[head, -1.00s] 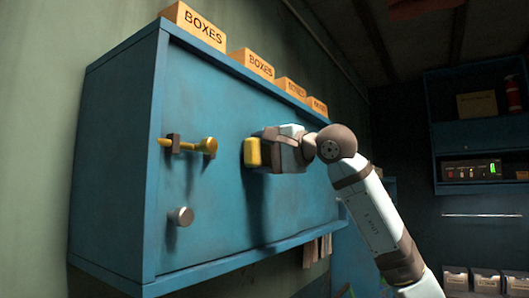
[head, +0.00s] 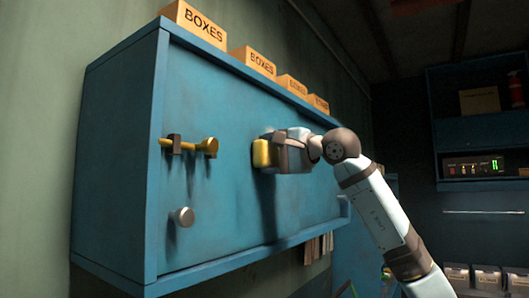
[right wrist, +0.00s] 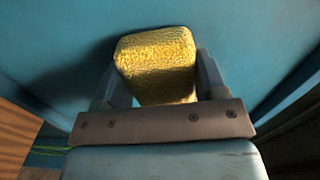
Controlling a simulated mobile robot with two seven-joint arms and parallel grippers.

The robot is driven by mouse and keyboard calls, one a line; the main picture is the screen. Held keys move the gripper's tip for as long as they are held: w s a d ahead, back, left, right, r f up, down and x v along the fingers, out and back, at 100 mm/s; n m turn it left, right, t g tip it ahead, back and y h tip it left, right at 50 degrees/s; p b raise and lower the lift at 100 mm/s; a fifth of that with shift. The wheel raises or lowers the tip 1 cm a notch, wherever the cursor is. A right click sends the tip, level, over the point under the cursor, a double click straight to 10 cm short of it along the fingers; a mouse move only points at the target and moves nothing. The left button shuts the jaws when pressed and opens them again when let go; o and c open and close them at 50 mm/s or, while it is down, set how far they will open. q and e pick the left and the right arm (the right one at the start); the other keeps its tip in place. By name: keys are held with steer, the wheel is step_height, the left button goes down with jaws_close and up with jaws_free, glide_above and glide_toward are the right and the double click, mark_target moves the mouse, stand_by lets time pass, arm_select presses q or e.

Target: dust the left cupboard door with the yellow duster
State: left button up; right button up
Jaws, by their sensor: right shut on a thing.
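The yellow duster (head: 261,153) is a small block with a rough, sponge-like face. It is held at the blue cupboard door (head: 225,115), close to its surface; I cannot tell for sure whether it touches. My right gripper (head: 272,153) is shut on the duster. In the right wrist view the duster (right wrist: 157,62) sits between both fingers, with the blue door (right wrist: 50,50) behind it. A yellow latch handle (head: 190,145) and a round grey knob (head: 182,217) are on the door's left part. My left gripper is not in view.
Several orange boxes labelled BOXES (head: 252,61) stand on top of the cupboard. At right is a dark blue shelf (head: 470,130) with a spray bottle (head: 515,90) and a device with a green display (head: 473,167). Papers (head: 318,247) hang below the cupboard.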

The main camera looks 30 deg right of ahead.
mark_target(264, 144)
steer(key=shift+w+d+r, duration=0.1)
steer(key=shift+w+d, duration=0.3)
steer(key=shift+d, duration=0.35)
steer(key=shift+w+d+p, duration=0.2)
steer(key=shift+d+p, duration=0.05)
steer(key=shift+d, duration=0.2)
steer(key=shift+w+d+p, duration=0.2)
steer(key=shift+d+p, duration=0.05)
steer(key=shift+d, duration=0.2)
steer(key=shift+w+d+p, duration=0.3)
steer(key=shift+d+p, duration=0.05)
steer(key=shift+d, duration=0.35)
steer(key=shift+w+d+r+p, duration=0.75)
steer(key=shift+w+d+p, duration=0.3)
steer(key=shift+d, duration=1.3)
steer(key=shift+s+a+b, duration=0.2)
steer(key=shift+s+a, duration=0.7)
steer(key=shift+a, duration=1.2)
steer(key=shift+s+a+b, duration=0.2)
steer(key=shift+s+a, duration=0.7)
steer(key=shift+a, duration=1.25)
steer(key=shift+s+a+b, duration=0.2)
steer(key=shift+s+a, duration=0.7)
steer(key=shift+a, duration=1.2)
steer(key=shift+r+p, duration=0.65)
steer(key=shift+r, duration=0.2)
steer(key=w+d, duration=0.5)
steer(key=d, duration=0.7)
steer(key=shift+w+d, duration=0.15)
steer(key=shift+d, duration=0.2)
